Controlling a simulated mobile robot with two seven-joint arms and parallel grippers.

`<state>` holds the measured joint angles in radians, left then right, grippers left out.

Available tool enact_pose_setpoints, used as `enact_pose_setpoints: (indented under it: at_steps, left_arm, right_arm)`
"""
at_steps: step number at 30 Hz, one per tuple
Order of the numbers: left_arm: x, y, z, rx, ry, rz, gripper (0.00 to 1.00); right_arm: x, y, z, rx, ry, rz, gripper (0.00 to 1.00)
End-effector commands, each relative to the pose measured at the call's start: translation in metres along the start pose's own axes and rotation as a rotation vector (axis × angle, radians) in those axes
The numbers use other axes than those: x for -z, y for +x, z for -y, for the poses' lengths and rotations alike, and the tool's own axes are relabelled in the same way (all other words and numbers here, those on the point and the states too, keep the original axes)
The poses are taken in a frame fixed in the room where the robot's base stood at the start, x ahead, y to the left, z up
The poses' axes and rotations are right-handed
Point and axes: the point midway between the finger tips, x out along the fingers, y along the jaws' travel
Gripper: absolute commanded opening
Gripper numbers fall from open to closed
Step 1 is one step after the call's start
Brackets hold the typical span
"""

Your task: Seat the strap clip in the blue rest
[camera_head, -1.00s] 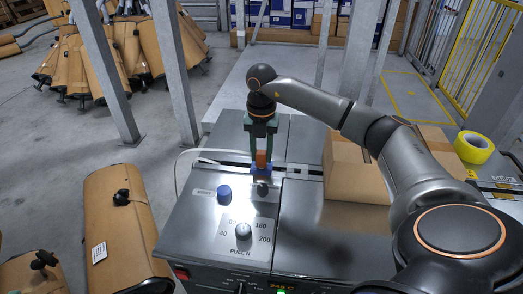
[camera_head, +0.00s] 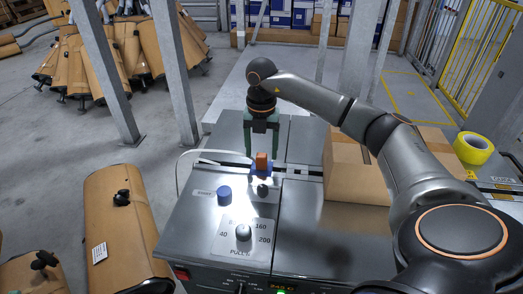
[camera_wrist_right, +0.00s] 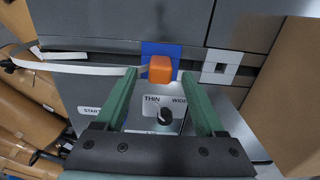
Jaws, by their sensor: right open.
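The orange strap clip (camera_head: 262,160) sits at the blue rest (camera_head: 256,170) on the grey machine top. In the right wrist view the orange clip (camera_wrist_right: 160,69) lies over the blue rest (camera_wrist_right: 150,49), with the white strap (camera_wrist_right: 85,69) running left from it. My right gripper (camera_head: 262,148) is open, its green fingers pointing down on either side of the clip, apart from it. In the right wrist view its fingertips (camera_wrist_right: 159,76) stand wide apart with the clip between them. How deep the clip sits in the rest is hard to tell. My left gripper is not in view.
A blue button (camera_head: 224,195) and dark knobs stand on the panel in front of the rest. A cardboard box (camera_head: 352,170) stands to the right, with a yellow tape roll (camera_head: 474,148) beyond it. A wrapped muffler (camera_head: 118,230) is at the left.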

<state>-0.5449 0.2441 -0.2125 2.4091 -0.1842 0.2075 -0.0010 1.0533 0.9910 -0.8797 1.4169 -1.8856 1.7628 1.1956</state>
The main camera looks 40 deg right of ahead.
Motion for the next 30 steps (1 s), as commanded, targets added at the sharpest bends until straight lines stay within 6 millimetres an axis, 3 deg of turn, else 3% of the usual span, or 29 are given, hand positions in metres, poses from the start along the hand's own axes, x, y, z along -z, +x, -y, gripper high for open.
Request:
enact_pose_setpoints:
  at_steps: [6, 13, 19, 30]
  left_arm:
    - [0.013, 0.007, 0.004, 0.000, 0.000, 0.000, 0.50]
    - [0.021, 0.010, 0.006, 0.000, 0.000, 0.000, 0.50]
    - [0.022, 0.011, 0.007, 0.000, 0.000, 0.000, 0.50]
    - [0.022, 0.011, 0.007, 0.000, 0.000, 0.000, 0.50]
  right_arm:
    - [0.000, -0.053, -0.001, -0.004, 0.000, 0.002, 0.71]
    - [0.000, -0.093, 0.000, -0.003, 0.000, 0.001, 0.71]
    - [0.000, -0.105, 0.000, -0.001, 0.000, 0.000, 0.71]
    - [0.000, -0.105, 0.000, 0.000, 0.000, -0.001, 0.71]
